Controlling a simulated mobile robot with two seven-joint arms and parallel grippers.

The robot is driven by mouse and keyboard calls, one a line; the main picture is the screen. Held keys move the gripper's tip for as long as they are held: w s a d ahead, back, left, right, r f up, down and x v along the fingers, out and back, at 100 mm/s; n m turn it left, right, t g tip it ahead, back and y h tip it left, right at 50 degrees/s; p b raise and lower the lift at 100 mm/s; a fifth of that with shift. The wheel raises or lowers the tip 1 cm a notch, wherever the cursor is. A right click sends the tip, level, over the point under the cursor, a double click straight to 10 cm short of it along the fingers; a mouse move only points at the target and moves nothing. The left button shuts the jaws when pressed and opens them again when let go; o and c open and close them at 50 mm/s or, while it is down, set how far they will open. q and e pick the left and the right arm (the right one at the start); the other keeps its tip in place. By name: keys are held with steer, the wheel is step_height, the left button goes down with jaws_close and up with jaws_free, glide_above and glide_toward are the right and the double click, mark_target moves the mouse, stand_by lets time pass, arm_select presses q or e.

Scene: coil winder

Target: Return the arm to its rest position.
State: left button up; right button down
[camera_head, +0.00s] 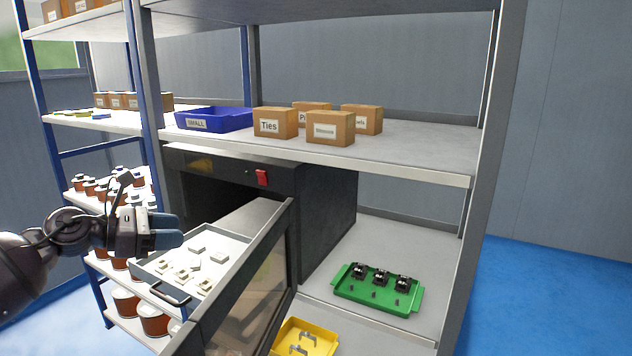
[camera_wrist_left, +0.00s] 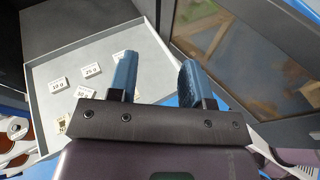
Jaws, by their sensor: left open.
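My left gripper (camera_head: 168,231) comes in from the left in the head view, in front of the dark machine cabinet. Its blue fingers (camera_wrist_left: 155,75) are apart and empty in the left wrist view. It hovers near the pulled-out grey tray (camera_head: 150,262), which holds several small white labelled blocks (camera_head: 196,257). The tray also shows beneath the fingers in the left wrist view (camera_wrist_left: 60,45). My right gripper is in neither view.
The cabinet's glazed door (camera_head: 262,290) stands open beside the tray. A green tray (camera_head: 350,289) with black parts and a yellow tray (camera_head: 318,342) sit to the right. Boxes (camera_head: 275,123) and a blue bin (camera_head: 215,119) stand on the shelf above. Spools (camera_head: 155,318) fill the left rack.

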arm_select(q)
steer(key=s+f+m+t+y, duration=0.4)
steer(key=s+f+m+y, duration=0.15)
steer(key=f+m, duration=0.85)
steer(key=s+f+m+t+y, duration=0.5)
steer(key=f+m, duration=0.5)
steer(key=m, duration=0.8)
steer(key=s+f+n+g+y, duration=0.1)
steer(key=s+f+n+g, duration=0.2)
steer(key=s+f, duration=0.4)
steer(key=s+d+f+n+g+y, duration=0.1)
steer(key=s+f+n, duration=0.4)
steer(key=s, duration=1.1)
step_height(320, 180, down, 4)
steer(key=shift+s+r+g, duration=0.2)
steer(key=shift+r+g, duration=0.05)
steer(key=shift+g, duration=0.65)
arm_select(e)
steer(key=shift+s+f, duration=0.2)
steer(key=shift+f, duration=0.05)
arm_select(q)
steer(key=shift+d, duration=0.1)
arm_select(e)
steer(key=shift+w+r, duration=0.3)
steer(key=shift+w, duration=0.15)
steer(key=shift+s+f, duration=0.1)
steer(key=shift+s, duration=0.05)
